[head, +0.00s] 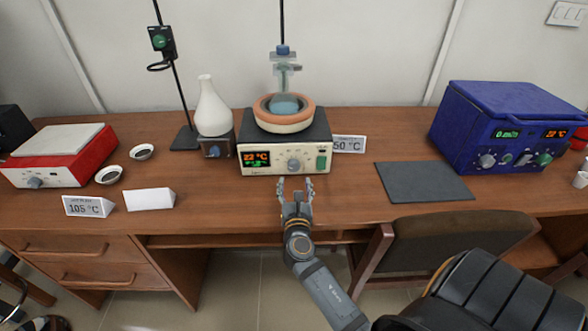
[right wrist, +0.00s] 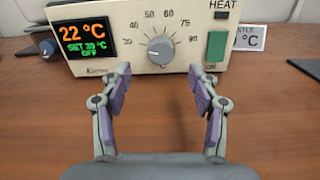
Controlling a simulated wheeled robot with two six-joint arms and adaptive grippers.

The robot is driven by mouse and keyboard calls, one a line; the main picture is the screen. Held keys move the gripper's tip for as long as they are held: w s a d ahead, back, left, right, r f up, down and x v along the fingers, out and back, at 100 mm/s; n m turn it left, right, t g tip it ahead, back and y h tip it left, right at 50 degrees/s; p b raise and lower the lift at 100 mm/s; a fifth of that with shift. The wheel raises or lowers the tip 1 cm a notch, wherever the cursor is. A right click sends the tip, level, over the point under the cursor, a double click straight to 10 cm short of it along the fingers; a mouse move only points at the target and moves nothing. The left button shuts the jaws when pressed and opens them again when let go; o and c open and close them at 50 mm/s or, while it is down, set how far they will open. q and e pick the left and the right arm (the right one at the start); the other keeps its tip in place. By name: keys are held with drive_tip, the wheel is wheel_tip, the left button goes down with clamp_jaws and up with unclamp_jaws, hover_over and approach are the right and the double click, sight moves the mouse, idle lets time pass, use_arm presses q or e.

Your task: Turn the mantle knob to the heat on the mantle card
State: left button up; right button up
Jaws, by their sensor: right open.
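The heating mantle (head: 285,148) stands mid-table, cream-fronted with a dark top. Its grey knob (head: 294,165) shows larger in the right wrist view (right wrist: 160,50), inside a printed temperature dial. Its display (right wrist: 84,40) reads 22 °C, SET 30 °C, OFF. A green switch (right wrist: 216,46) is right of the knob, under a HEAT label. The mantle card (head: 349,144) stands at the mantle's right, partly hidden, with "50 °C" readable. My right gripper (head: 296,182) is open and empty in front of the knob, apart from it; its fingers also flank the knob in the wrist view (right wrist: 160,80). My left gripper is not in view.
A flask (head: 286,105) sits in the mantle's ring. A white vase-like flask (head: 212,108) on a small stirrer stands left. A red hotplate (head: 62,160), dishes and a 105 °C card (head: 88,206) lie further left. A dark mat (head: 424,182) and blue furnace (head: 508,125) are right.

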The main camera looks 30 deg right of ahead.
sight(294, 168)
drive_tip(key=x, duration=0.5)
drive_tip(key=shift+w+d+f, duration=0.1)
drive_tip(key=shift+w+d, duration=0.05)
drive_tip(key=shift+w, duration=0.05)
drive_tip(key=shift+w+d, duration=0.4)
drive_tip(key=shift+w, duration=0.2)
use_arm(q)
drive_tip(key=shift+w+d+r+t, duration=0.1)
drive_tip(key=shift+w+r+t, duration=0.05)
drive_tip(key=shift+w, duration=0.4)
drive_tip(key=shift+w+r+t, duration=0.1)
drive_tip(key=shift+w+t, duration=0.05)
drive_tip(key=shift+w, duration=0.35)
use_arm(e)
drive_tip(key=c, duration=0.5)
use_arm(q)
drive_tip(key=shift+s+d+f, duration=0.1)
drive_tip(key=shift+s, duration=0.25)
use_arm(e)
drive_tip(key=c, duration=0.7)
